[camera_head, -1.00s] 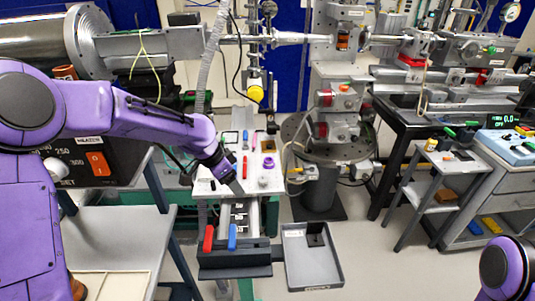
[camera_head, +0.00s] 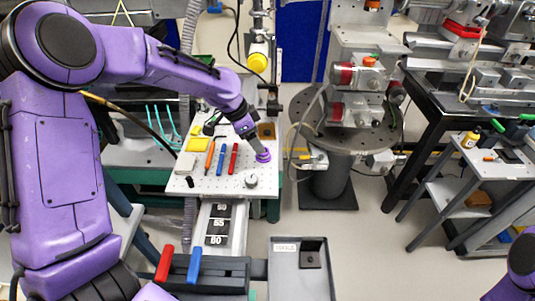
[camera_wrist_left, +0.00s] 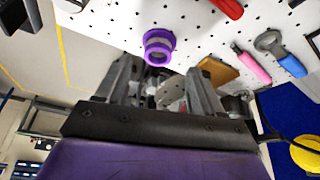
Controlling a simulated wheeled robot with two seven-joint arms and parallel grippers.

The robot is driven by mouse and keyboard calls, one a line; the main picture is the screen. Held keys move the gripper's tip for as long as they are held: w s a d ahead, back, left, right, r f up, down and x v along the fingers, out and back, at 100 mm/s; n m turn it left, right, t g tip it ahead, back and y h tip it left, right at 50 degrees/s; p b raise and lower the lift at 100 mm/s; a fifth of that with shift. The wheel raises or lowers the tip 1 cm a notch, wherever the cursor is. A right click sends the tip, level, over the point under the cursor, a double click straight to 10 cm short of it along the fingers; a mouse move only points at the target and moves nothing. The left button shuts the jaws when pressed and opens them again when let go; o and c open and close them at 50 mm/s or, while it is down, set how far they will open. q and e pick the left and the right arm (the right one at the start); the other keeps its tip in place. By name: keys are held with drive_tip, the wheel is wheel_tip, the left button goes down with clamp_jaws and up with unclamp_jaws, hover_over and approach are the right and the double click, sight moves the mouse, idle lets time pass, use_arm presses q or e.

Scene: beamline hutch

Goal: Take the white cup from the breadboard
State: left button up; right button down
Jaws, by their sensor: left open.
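The breadboard (camera_head: 212,184) is a white perforated plate in the middle of the head view. A small pale round thing (camera_head: 251,181) near its front right edge may be the white cup; it is too small to be sure. My left gripper (camera_head: 259,148) is open above the right part of the board, close to a purple ring (camera_head: 263,156). In the left wrist view the open fingers (camera_wrist_left: 160,82) have nothing between them, and the purple ring (camera_wrist_left: 158,47) is beyond them. I cannot make out a white cup there. My right gripper is out of view.
Blue (camera_head: 221,158), red (camera_head: 234,158) and orange (camera_head: 210,155) pen-like tools lie left of the ring. A round metal stage (camera_head: 345,128) stands right of the board. A grey tray (camera_head: 300,285) is in front.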

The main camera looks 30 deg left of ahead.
use_arm(q)
drive_tip(key=x, duration=0.4)
drive_tip(key=shift+w+d+f+p, duration=0.15)
drive_tip(key=shift+w+f+p, duration=0.05)
drive_tip(key=shift+p, duration=0.1)
drive_tip(key=shift+w+d+f, duration=0.1)
drive_tip(key=shift+d+f, duration=0.1)
drive_tip(key=shift+a, duration=0.1)
drive_tip(key=c, duration=1.1)
drive_tip(key=shift+c, duration=0.2)
